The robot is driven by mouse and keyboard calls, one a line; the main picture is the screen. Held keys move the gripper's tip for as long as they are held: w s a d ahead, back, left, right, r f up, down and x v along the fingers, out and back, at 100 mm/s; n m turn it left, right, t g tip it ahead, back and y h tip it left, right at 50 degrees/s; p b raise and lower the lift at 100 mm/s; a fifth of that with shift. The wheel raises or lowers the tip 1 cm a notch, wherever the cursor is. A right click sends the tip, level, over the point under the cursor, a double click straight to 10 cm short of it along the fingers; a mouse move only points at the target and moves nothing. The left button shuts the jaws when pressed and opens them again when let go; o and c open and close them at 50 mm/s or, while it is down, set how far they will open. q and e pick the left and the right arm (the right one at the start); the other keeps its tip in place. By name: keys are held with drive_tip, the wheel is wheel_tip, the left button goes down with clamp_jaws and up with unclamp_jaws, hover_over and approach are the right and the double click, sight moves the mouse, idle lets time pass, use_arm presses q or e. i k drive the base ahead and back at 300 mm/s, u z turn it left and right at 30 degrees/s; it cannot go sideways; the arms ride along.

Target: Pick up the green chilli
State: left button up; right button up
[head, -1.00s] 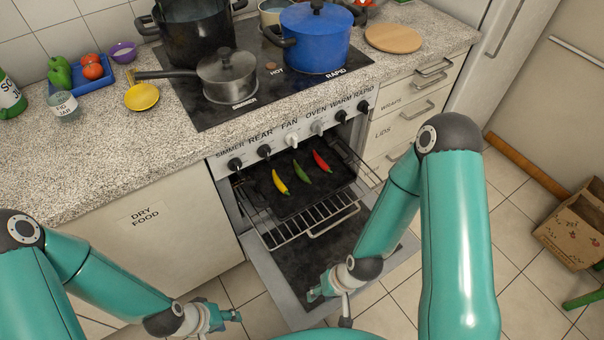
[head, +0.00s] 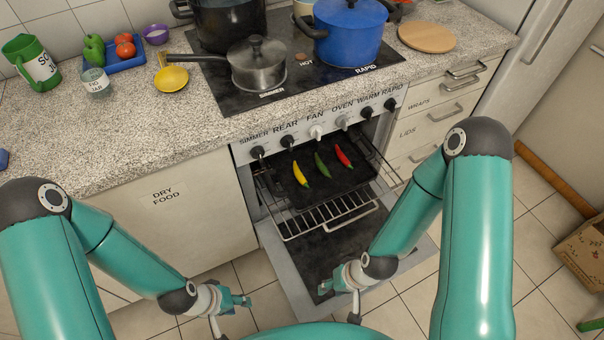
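The green chilli (head: 321,165) lies on a black tray (head: 325,186) in the open oven, in the head view. It lies between a yellow chilli (head: 300,174) on its left and a red chilli (head: 343,156) on its right. My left gripper (head: 232,315) is low in the view, left of the open oven door; its fingers look apart and empty. My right gripper (head: 340,303) is in front of the lowered oven door, below the tray in the picture. It also looks open and empty. Neither gripper touches a chilli.
The oven door (head: 310,258) is folded down, with a wire rack (head: 330,213) under the tray. Above are the knob panel (head: 300,139) and a hob with a blue pot (head: 347,40) and a grey saucepan (head: 258,66). A cardboard box (head: 583,255) stands on the floor at right.

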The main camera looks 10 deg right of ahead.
sight(322, 167)
drive_tip(key=u, duration=0.55)
drive_tip(key=i, duration=0.35)
drive_tip(key=z, duration=0.15)
